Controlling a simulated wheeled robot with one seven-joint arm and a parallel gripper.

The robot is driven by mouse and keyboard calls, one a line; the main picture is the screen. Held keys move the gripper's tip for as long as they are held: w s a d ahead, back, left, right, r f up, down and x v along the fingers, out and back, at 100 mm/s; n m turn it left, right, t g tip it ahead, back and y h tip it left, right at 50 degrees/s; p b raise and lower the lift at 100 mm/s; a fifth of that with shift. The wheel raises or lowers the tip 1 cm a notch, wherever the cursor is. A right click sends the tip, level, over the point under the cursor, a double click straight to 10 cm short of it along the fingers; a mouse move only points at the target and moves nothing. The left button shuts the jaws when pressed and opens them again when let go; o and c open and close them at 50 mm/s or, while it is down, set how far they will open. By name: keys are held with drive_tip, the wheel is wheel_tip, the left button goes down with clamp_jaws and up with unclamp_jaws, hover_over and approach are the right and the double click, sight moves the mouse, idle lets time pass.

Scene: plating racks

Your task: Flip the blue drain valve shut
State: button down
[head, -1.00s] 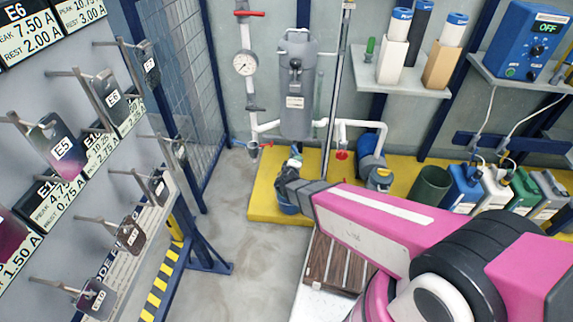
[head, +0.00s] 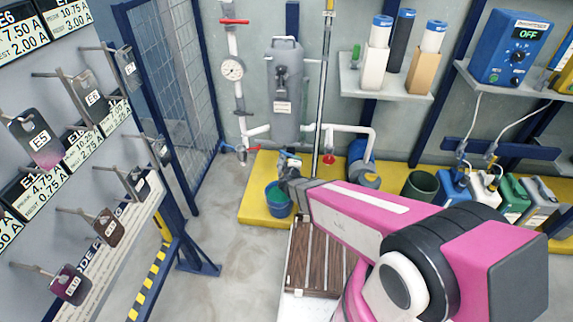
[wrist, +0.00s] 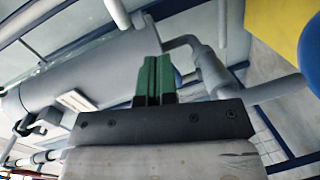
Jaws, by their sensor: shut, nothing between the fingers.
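A small blue lever (head: 227,148), which looks like the drain valve handle, sits low on the white pipe beneath the pressure gauge. Its exact angle is too small to tell. My gripper (head: 285,160) is right of it, in front of the lower end of the grey tank and above a blue bucket, clearly apart from the lever. In the wrist view the green fingertips (wrist: 155,78) are pressed together with nothing between them. The lever is not recognisable in the wrist view.
The grey tank (head: 286,95) and white pipes stand at the back wall, with a red valve handle (head: 234,21) above the gauge (head: 232,69) and another red handle (head: 329,158) right of the tank. The blue bucket (head: 278,200) stands on a yellow platform (head: 252,212). A mesh fence (head: 175,90) is left.

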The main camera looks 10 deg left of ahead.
drive_tip(key=shift+w+d, duration=0.35)
drive_tip(key=shift+w, duration=0.3)
drive_tip(key=shift+w+d, duration=0.3)
drive_tip(key=shift+w, duration=0.4)
drive_tip(key=shift+w+d, duration=0.35)
drive_tip(key=shift+w, duration=0.55)
drive_tip(key=shift+s, duration=0.15)
